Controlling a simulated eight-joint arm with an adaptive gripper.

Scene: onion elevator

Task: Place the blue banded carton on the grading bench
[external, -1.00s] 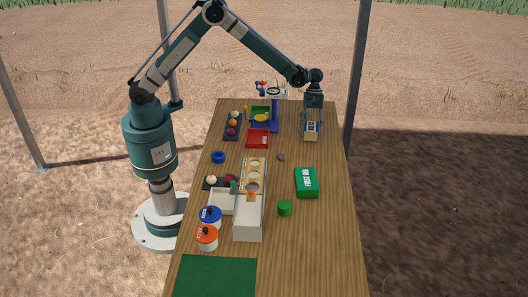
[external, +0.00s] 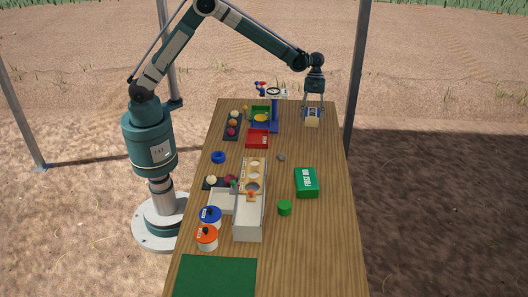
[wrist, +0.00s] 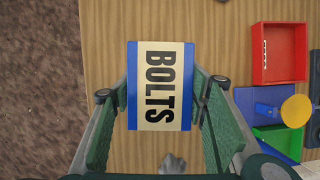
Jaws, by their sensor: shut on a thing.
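The blue banded carton (external: 312,118) is cream with blue bands at its ends, at the far right of the table. In the wrist view the carton (wrist: 160,85) shows the word BOLTS on its upper face. My gripper (external: 313,107) points down over it, with one green finger pad on each side, shut on it. The carton looks level; I cannot tell how far it is above the tabletop. No surface is labelled as the grading bench; a board with round holes (external: 263,163) lies mid-table and a green mat (external: 215,277) at the near end.
A red tray (external: 258,139) and a blue stand (external: 275,113) are left of the carton. A green first aid box (external: 306,182), a green cylinder (external: 285,208) and a grey stone (external: 281,157) lie nearer. Blue-lidded (external: 210,216) and orange-lidded (external: 207,237) pots stand near the mat. The right near tabletop is clear.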

